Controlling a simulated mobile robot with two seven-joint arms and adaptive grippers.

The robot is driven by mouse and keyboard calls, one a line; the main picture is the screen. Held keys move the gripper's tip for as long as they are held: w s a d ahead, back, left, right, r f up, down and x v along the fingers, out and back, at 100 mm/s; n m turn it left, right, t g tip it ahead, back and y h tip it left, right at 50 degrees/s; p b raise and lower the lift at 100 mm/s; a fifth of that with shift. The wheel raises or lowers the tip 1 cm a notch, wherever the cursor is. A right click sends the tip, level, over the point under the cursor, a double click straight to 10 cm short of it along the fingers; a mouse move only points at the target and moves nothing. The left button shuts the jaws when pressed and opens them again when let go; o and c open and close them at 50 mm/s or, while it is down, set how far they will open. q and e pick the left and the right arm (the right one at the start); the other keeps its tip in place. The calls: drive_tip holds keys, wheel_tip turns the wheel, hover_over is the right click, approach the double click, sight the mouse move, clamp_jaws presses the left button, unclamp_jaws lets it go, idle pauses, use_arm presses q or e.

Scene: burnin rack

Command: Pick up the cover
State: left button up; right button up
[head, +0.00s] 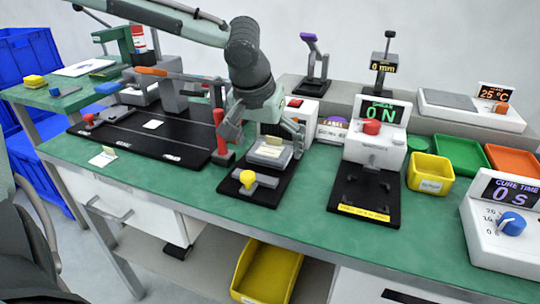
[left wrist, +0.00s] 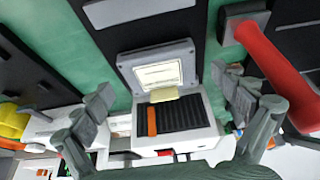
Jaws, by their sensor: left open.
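A grey-framed panel with a pale window, which looks like the cover (left wrist: 158,68), is in the middle of the left wrist view. It adjoins a white box (left wrist: 198,137) with a black ribbed top and an orange bar. A small pale yellow tag (left wrist: 164,95) lies where they meet. In the head view the grey and cream piece (head: 270,150) shows below my left gripper (head: 262,132). My left gripper is open, its fingers (left wrist: 161,80) apart on either side of the panel and box, with nothing visibly held. Contact cannot be told. My right gripper is not in view.
A red handle (head: 219,133) stands close left of my gripper. A yellow-knobbed clamp (head: 247,180) is in front. The force tester (head: 374,150), yellow bin (head: 430,174) and cure timer (head: 505,225) stand to the right. The green bench front (head: 300,215) is clear.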

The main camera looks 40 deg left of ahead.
use_arm(q)
drive_tip(key=shift+w+f, duration=0.15)
drive_tip(key=shift+f, duration=0.15)
drive_tip(key=shift+c, duration=0.4)
drive_tip(key=c, duration=1.2)
